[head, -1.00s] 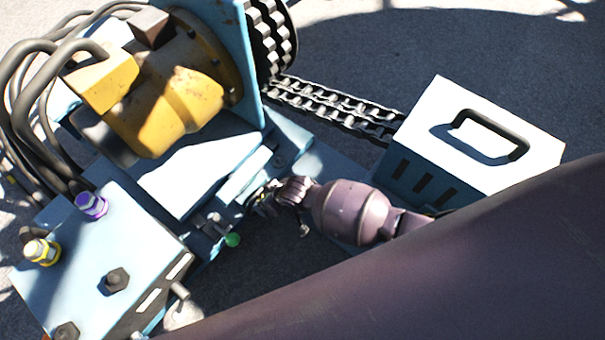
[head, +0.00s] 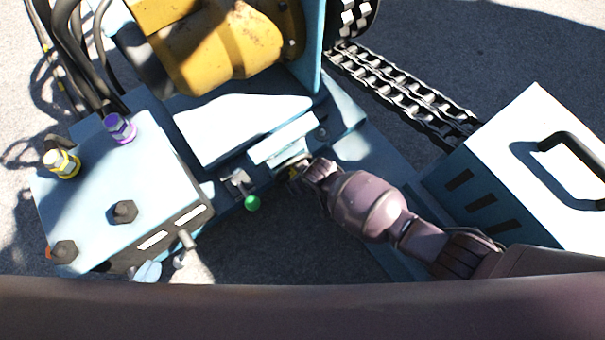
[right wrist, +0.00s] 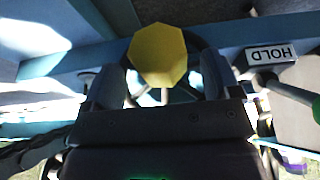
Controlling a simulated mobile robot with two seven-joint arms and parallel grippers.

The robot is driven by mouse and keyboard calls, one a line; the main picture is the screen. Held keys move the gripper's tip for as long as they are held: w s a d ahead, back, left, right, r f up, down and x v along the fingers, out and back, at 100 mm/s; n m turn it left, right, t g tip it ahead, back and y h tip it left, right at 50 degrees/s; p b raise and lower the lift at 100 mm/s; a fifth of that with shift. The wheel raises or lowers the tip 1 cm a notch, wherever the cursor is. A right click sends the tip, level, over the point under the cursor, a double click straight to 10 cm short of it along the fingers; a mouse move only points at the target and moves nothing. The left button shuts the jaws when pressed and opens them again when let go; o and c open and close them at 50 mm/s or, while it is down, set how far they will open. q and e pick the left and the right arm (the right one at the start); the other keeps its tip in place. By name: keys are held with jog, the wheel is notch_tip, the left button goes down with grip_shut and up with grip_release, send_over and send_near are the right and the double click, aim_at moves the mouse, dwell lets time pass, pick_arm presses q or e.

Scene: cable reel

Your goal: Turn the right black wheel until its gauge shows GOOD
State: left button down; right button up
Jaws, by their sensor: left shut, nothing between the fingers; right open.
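My right gripper (head: 302,172) reaches from the right to the front of the blue machine, right of a green knob (head: 252,203). In the right wrist view its open fingers (right wrist: 162,85) straddle a yellow, many-sided piece (right wrist: 158,55). Behind that piece is part of a dark wheel rim (right wrist: 204,46) with grey spokes; most of the wheel is hidden. I cannot tell whether the fingers touch it. A HOLD label (right wrist: 271,53) appears upside down beside it. No gauge reading is visible. I cannot make out my left gripper in these views.
A blue box with purple and yellow fittings (head: 120,128) stands at left. A yellow motor (head: 215,50) is at the back. A chain (head: 405,95) runs to a white-topped case (head: 530,130) at right. My own arm link fills the bottom of the head view.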

jog(key=shift+a+f, duration=0.1)
jog(key=shift+f, duration=0.5)
jog(key=shift+w+a+f, duration=0.1)
jog(key=shift+w, duration=0.2)
jog(key=c, duration=1.3)
